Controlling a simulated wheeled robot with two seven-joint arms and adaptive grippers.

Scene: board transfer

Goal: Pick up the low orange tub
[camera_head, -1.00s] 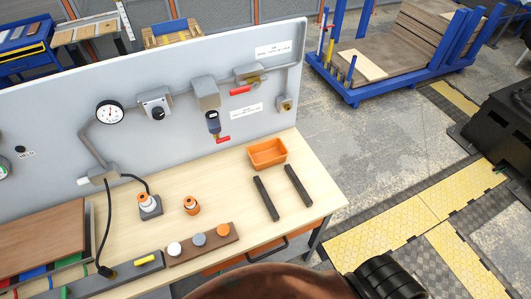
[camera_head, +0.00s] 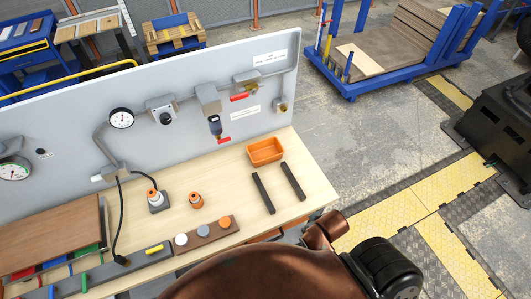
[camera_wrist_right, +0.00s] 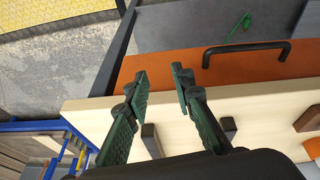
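The low orange tub (camera_head: 267,159) sits on the light wooden bench top (camera_head: 230,178), near its back right corner and close to the grey panel. It looks empty and stands clear of everything around it. My right gripper (camera_wrist_right: 160,77) shows only in the right wrist view. It is open and empty, its green-black fingers apart over the bench's front edge and the orange drawer front. I cannot make out the tub in that view. In the head view my copper-coloured arm fills the bottom middle and the hand is hidden. My left gripper is not in view.
Two dark bars (camera_head: 263,194) (camera_head: 292,181) lie in front of the tub. The grey panel (camera_head: 185,120) with valves rises behind. A drawer handle (camera_wrist_right: 246,48) juts from the front.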

